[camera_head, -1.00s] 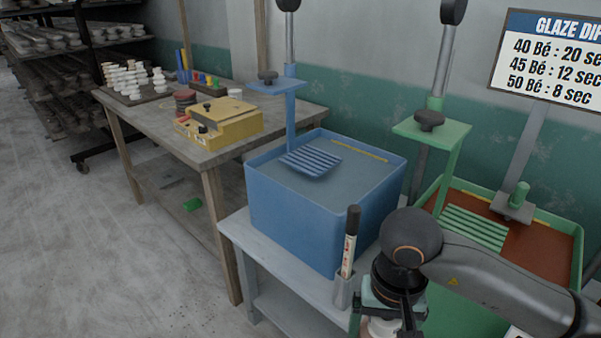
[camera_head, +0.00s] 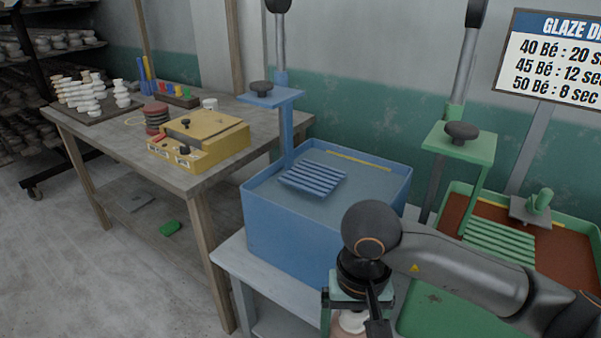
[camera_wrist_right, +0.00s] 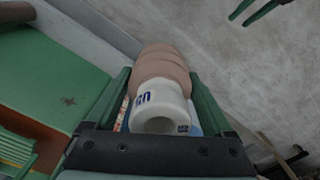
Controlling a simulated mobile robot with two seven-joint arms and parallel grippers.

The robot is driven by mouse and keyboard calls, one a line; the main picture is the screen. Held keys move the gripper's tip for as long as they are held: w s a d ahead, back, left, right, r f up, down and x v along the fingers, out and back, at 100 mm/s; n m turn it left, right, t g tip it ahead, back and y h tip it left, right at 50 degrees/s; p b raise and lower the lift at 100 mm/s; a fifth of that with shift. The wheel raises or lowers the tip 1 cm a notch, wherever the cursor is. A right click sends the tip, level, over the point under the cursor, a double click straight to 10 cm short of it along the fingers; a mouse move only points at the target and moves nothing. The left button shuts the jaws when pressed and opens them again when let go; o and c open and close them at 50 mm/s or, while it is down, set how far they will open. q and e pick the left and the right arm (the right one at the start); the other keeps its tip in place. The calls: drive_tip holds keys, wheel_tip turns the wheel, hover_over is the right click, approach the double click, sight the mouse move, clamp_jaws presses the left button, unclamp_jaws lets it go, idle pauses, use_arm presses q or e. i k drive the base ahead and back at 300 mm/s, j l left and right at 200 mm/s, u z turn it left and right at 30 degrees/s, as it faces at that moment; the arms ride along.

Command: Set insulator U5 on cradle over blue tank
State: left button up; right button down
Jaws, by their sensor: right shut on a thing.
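The insulator (camera_wrist_right: 160,85) has a pinkish ribbed body and a white hollow end with dark lettering, not clearly legible. My right gripper (camera_wrist_right: 160,98) is shut on it, with a green finger on each side. In the head view my right gripper (camera_head: 353,312) hangs at the lower front of the blue tank, and the insulator's white end (camera_head: 352,321) shows beneath it. The blue tank (camera_head: 285,238) stands on a grey table. The slatted blue cradle (camera_head: 312,178) sits empty over the tank, hung from a blue post. My left gripper is not in view.
A green tank (camera_head: 437,307) with its own slatted cradle (camera_head: 500,240) stands to the right. A blue plate with a black knob (camera_head: 262,88) overhangs the blue tank's back left. A wooden table (camera_head: 215,170) at left holds a yellow box (camera_head: 200,140) and several white insulators (camera_head: 85,93).

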sight(322, 178)
drive_tip(key=i+j, duration=0.15)
drive_tip(key=j, duration=0.2)
drive_tip(key=i+j, duration=0.2)
drive_tip(key=j, duration=0.15)
drive_tip(key=i+j, duration=0.15)
drive_tip(key=j, duration=0.15)
drive_tip(key=i+j, duration=0.2)
drive_tip(key=j, duration=0.15)
